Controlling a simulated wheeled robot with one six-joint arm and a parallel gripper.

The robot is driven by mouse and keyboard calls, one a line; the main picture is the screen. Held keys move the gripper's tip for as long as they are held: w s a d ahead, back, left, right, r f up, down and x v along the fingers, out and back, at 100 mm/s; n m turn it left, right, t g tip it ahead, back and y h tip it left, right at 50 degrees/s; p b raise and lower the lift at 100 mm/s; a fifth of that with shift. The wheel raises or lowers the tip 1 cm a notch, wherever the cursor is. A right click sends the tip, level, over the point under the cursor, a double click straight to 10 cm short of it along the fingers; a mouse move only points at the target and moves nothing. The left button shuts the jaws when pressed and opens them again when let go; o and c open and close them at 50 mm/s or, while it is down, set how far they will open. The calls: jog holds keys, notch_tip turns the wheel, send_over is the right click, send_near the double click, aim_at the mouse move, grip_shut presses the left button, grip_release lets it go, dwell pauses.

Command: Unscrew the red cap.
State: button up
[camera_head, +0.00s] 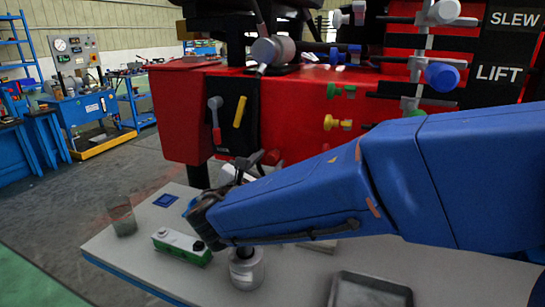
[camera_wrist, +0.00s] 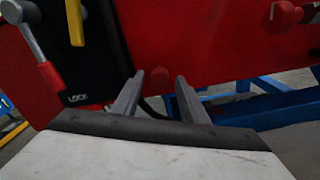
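My gripper (camera_wrist: 160,78) points at the red machine front in the wrist view, its two grey fingers apart. A small round red piece (camera_wrist: 160,80), which looks like the red cap, shows between the fingertips. I cannot tell whether the fingers touch it or how far away it is. In the head view my gripper (camera_head: 258,160) is at the lower edge of the red machine (camera_head: 300,115), partly behind my blue arm. A red bit (camera_head: 274,157) shows beside its fingers there.
A black panel holds a red-handled lever (camera_wrist: 50,75) and a yellow lever (camera_wrist: 75,22), left of my gripper.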

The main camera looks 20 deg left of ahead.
jog(key=m, duration=0.6)
jog(key=shift+m, duration=0.3)
jog(key=m, duration=0.7)
jog(key=shift+c, duration=0.4)
grip_shut()
jog(key=shift+s, duration=0.1)
jog(key=n, duration=0.4)
jog(key=shift+n, duration=0.4)
